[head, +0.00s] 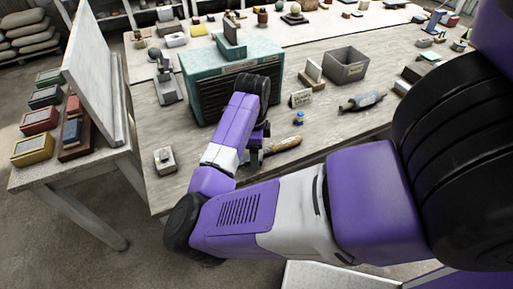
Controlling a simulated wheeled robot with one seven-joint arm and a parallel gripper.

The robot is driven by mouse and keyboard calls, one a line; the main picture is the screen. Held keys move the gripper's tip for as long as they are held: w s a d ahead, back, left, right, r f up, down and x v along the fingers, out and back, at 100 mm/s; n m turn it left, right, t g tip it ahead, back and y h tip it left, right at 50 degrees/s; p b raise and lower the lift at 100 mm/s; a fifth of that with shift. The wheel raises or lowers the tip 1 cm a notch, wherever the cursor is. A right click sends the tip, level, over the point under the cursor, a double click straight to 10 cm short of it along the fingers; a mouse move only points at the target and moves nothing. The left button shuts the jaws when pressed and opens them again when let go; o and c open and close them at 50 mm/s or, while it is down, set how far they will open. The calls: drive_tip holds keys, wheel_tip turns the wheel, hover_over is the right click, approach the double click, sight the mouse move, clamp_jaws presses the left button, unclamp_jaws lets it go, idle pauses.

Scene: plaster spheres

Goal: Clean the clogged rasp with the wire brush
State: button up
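My gripper (257,155) is low over the near edge of the long table, at the end of my purple arm. It is small and dark here, and I cannot tell whether its fingers are open or shut. A long tan, wood-like piece (284,145) lies on the table just right of the gripper, its left end hidden behind it. It may be the wire brush or the rasp; I cannot tell which, nor whether the gripper touches it. I cannot make out the other tool for sure.
A teal drawer cabinet (222,51) stands behind my gripper. Near it are a blue-capped bottle (299,119), a small sign card (301,98), a grey bin (346,66) and a grey roller-like tool (362,101). A small block (165,160) sits at the left corner.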

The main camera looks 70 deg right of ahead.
drive_tip(key=shift+w+d+r+p, duration=0.15)
drive_tip(key=shift+d+r+p, duration=0.25)
drive_tip(key=shift+d, duration=0.15)
drive_tip(key=shift+w+d+r+p, duration=0.15)
drive_tip(key=shift+d+r+p, duration=0.15)
drive_tip(key=shift+d, duration=0.2)
drive_tip(key=shift+r, duration=0.1)
drive_tip(key=shift+r+p, duration=0.95)
drive_tip(key=shift+r, duration=0.25)
drive_tip(key=shift+r+p, duration=1.35)
drive_tip(key=shift+r, duration=0.65)
drive_tip(key=shift+w+a, duration=0.1)
